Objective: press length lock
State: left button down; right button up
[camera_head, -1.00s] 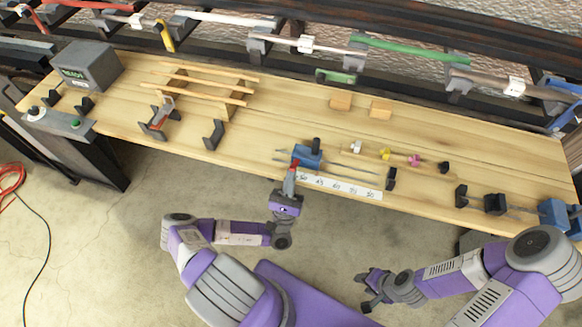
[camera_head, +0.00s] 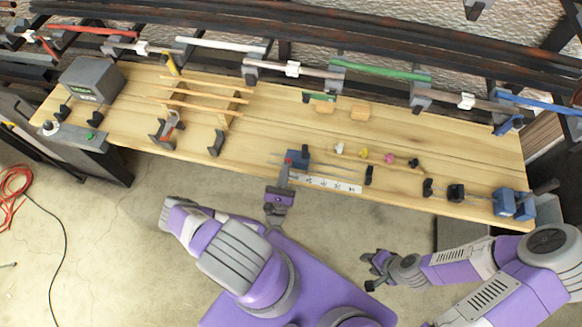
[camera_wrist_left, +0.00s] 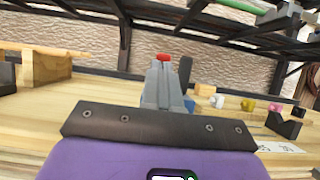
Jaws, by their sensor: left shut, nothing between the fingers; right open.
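A blue block (camera_head: 295,156) with a black upright knob (camera_head: 305,149) sits on thin rails behind a white number scale (camera_head: 325,184), near the bench's front edge. I take this block to be the length lock. My left gripper (camera_head: 284,174) is shut and empty, its fingers reaching over the front edge to the block. A small red spot (camera_head: 289,160) shows at the fingertips; in the left wrist view, red (camera_wrist_left: 163,57) caps the grey fingers. I cannot tell whether they touch the block, which they mostly hide there. My right gripper (camera_head: 374,270) is open and empty, low in front of the bench.
The wooden bench (camera_head: 215,158) has a grey box (camera_head: 92,79) and a slatted wooden rack (camera_head: 200,100) at left. Small coloured knobs (camera_head: 388,159) stand right of the block. Black and blue clamps (camera_head: 505,202) are at the right end. Coloured bars hang behind.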

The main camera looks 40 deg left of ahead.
pick_arm(q)
jog(key=b+v, duration=0.2)
jog(key=v, duration=0.5)
jog(key=shift+s, duration=0.2)
pick_arm(e)
jog(key=shift+f, duration=0.6)
pick_arm(q)
jog(key=shift+f, duration=0.1)
